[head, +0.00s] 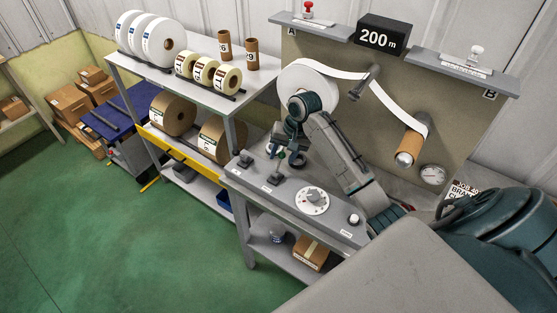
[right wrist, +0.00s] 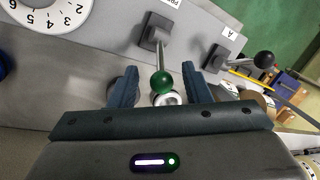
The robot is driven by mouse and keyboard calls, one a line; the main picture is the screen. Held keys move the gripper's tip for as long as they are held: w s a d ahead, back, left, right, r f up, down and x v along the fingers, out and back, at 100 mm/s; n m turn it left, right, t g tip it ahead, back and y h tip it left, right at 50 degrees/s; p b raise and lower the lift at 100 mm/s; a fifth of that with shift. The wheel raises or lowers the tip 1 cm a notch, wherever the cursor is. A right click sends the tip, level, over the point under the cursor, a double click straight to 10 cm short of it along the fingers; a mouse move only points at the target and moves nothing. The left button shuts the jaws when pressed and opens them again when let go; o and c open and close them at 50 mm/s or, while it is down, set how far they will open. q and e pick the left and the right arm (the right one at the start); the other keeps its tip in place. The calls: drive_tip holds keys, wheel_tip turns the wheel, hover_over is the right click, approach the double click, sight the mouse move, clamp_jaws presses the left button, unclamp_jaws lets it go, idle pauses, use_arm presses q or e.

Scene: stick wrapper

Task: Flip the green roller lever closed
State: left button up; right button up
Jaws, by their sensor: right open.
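The green roller lever has a green ball knob (right wrist: 162,82) on a metal rod. The rod rises from a dark square base (right wrist: 155,34) on the grey control panel (head: 335,228). In the head view the green knob (head: 281,155) shows small at my right gripper (head: 285,156). In the right wrist view my right gripper (right wrist: 160,70) is open, with one blue-grey finger on each side of the knob and visible gaps between. It holds nothing. My left gripper is in neither view.
A black-knobbed lever (right wrist: 263,60) marked A stands beside the green one. A white numbered dial (head: 312,201) and a pale knob (head: 353,218) are on the same panel. A white paper roll (head: 308,85) is behind my right arm. A shelf of rolls (head: 185,52) stands left.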

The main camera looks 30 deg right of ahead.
sight(280, 159)
drive_tip(key=p+x, duration=0.1)
drive_tip(key=x, duration=0.3)
drive_tip(key=shift+w+f, duration=0.15)
drive_tip(key=shift+f, duration=0.2)
drive_tip(key=shift+c, duration=0.2)
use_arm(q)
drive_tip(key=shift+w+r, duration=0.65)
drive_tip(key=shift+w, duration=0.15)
use_arm(e)
clamp_jaws()
